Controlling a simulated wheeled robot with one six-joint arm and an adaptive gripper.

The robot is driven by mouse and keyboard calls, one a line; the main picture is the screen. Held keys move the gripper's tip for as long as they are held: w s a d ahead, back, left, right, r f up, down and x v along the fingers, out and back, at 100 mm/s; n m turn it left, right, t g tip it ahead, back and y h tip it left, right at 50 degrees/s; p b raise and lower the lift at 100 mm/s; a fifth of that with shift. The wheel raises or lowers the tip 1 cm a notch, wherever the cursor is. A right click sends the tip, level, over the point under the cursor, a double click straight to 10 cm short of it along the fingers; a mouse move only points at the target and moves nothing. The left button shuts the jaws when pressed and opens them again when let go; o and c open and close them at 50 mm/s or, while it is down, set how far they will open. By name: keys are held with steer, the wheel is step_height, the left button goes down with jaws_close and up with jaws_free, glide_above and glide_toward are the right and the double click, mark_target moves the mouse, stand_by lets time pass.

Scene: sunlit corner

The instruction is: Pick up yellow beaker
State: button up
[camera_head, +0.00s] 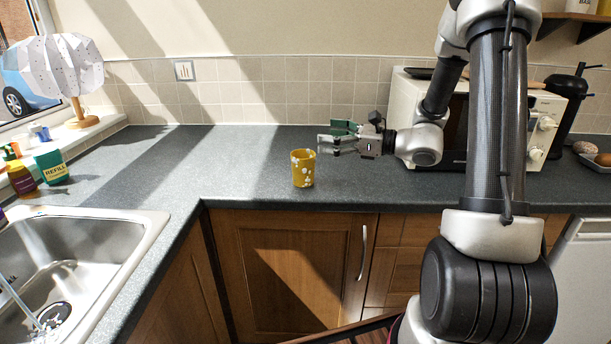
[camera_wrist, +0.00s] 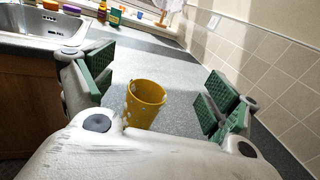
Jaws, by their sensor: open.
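A yellow beaker (camera_head: 303,168) with pale spots stands upright on the grey counter near its front edge, in the middle of the head view. My gripper (camera_head: 331,139) is just right of the beaker and a little higher in that view. In the wrist view my gripper (camera_wrist: 158,95) is open, its green-padded fingers wide apart. The beaker (camera_wrist: 145,103) shows between the two fingers, its open top visible and its lower part hidden behind my gripper's body. The fingers do not appear to touch it.
A sink (camera_head: 69,253) is set into the counter at the left. A green refill box (camera_head: 52,167) and a brown bottle (camera_head: 21,179) stand behind it. A microwave (camera_head: 408,97) stands at the back right. The counter left of the beaker is clear.

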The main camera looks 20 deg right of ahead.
steer(key=m, duration=0.1)
glide_toward(293, 154)
steer(key=shift+w+a+f, duration=0.25)
steer(key=shift+w+a, duration=0.05)
steer(key=shift+a, duration=0.2)
steer(key=x, duration=0.5)
steer(key=shift+w+a+r, duration=0.15)
steer(key=shift+w+a, duration=0.1)
steer(key=shift+w, duration=0.05)
steer(key=c, duration=1.1)
